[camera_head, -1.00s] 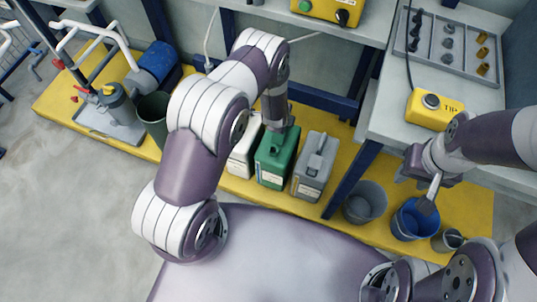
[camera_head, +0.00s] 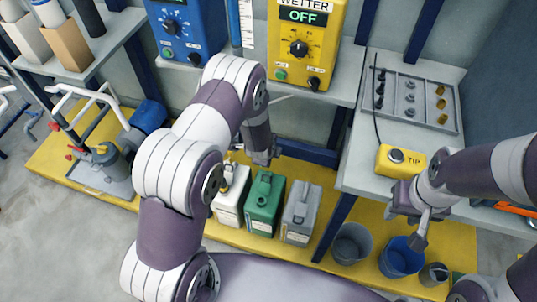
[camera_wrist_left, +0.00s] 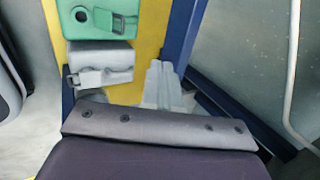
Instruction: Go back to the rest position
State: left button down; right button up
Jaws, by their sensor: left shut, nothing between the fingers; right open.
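My left gripper (camera_head: 262,158) is shut and empty. It hangs above and behind the row of jerrycans, clear of them in the head view. Its closed fingers (camera_wrist_left: 163,85) also show in the left wrist view. My right gripper (camera_head: 421,236) is open and empty, pointing down over the blue bucket (camera_head: 401,262). The white jerrycan (camera_head: 229,208), green jerrycan (camera_head: 264,212) and grey jerrycan (camera_head: 299,215) stand upright on the yellow floor platform. The green one (camera_wrist_left: 95,20) and grey one (camera_wrist_left: 100,63) show in the left wrist view too.
A grey bucket (camera_head: 351,245) and a small can (camera_head: 433,274) stand beside the blue bucket. The bench (camera_head: 385,150) carries a parts tray (camera_head: 418,98) and a yellow switch box (camera_head: 400,160). A yellow control box (camera_head: 300,60) reads OFF on the shelf. A pump unit stands at left.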

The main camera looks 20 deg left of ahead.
pick_arm(q)
jog(key=s+r+n+g, duration=0.3)
jog(key=s+n+g, duration=0.1)
jog(key=s+n, duration=0.6)
jog(key=s+a+r+n+g, duration=0.2)
jog(key=s+r+n, duration=0.6)
jog(key=s+r, duration=0.6)
notch_tip(320, 180, up, 21)
jog(key=w+t+p, duration=0.1)
jog(key=w+p, duration=0.1)
jog(key=p, duration=1.5)
jog(key=shift+w+a+r, duration=0.15)
jog(key=shift+w+r, duration=0.05)
jog(key=shift+w, duration=0.1)
jog(key=shift+a, duration=0.1)
